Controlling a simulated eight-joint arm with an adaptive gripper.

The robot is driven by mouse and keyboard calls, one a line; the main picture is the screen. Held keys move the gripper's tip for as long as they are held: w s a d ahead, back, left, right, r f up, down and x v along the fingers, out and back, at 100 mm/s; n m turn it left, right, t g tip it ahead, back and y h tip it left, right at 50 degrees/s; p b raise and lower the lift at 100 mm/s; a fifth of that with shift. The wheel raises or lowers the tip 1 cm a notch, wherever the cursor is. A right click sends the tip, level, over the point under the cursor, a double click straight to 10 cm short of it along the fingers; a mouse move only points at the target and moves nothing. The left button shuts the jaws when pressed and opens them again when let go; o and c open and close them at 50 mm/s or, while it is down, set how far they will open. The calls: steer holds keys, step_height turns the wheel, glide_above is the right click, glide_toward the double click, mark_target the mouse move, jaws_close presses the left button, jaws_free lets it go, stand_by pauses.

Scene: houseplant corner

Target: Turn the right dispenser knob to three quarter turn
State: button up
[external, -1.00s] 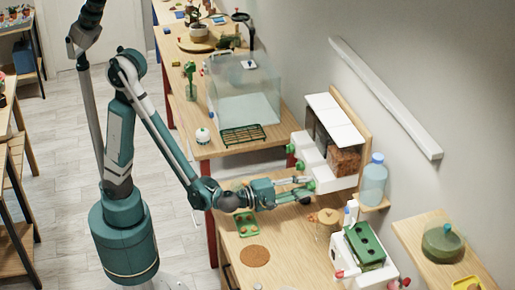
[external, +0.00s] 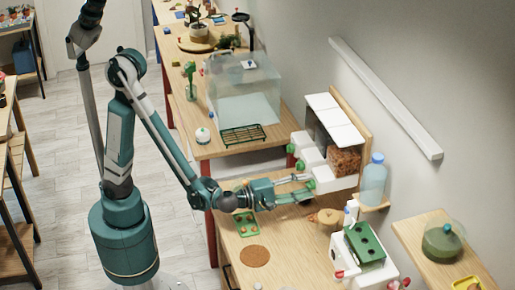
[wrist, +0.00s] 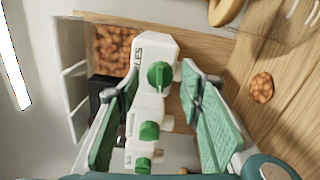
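The dispenser (external: 322,153) on the wall has several white bins with green knobs. The right knob (external: 311,185) is on the bin nearest the external camera; it shows in the wrist view (wrist: 158,76) at the top of the row, below partly visible lettering. Its raised grip runs roughly up and down the picture. The middle knob (wrist: 149,131) and the far knob (wrist: 143,164) show below. My gripper (external: 305,188) is open at the right knob. In the wrist view the green-padded fingers (wrist: 162,80) stand apart on either side of this knob, with gaps. Contact is not visible.
A blue-capped bottle (external: 374,182) stands right of the dispenser. A white-and-green device (external: 362,250), a wood-lidded jar (external: 327,217), a green tray (external: 245,225) and a cork disc (external: 255,256) are on the bench below. The glass tank (external: 243,95) stands behind.

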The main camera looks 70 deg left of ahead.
steer(key=s, duration=1.1)
steer(key=shift+s, duration=0.4)
